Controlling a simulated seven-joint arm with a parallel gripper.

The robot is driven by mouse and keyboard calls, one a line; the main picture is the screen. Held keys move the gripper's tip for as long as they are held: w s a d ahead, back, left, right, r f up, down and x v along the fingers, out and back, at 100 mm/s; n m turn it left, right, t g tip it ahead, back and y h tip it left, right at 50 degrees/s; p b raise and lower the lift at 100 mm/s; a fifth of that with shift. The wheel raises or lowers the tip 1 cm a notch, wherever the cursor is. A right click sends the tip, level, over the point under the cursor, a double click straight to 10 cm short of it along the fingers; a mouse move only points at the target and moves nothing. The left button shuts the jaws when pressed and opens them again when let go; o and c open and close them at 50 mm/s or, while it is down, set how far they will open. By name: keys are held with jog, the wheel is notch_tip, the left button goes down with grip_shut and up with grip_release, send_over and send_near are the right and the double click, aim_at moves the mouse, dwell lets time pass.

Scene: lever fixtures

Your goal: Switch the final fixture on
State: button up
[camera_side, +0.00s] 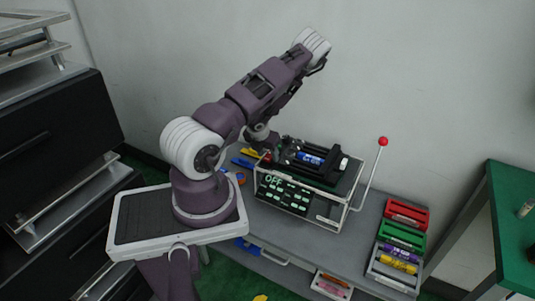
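The fixture (352,188) is a metal-framed box on a grey bench, with a dark front panel (285,195) reading "OFF" in pale letters above several small lit marks. Its lever (372,170) is a thin pale rod with a red ball knob (382,141), rising at the right side and tilted slightly right. A black assembly holding a blue-labelled cylinder (310,158) lies over the box top. My gripper cannot be made out clearly against the dark parts around the box top, well left of the red knob. Only this one fixture shows.
Red, green and grey trays (403,235) of small items stand at the bench's right. Loose blue and yellow items lie left of the fixture. A green-topped table (510,225) is at far right, dark drawers (55,150) at left. Space above the knob is free.

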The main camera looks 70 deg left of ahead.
grip_shut()
jog(key=shift+w+g+h, duration=0.2)
jog(key=shift+g+h, duration=0.5)
jog(key=shift+h, duration=0.2)
jog(key=shift+w+a+g, duration=0.1)
jog(key=shift+a+g, duration=0.05)
jog(key=shift+g, duration=0.15)
jog(key=shift+o, duration=0.9)
grip_release()
jog(key=shift+r, duration=0.1)
jog(key=shift+r, duration=0.1)
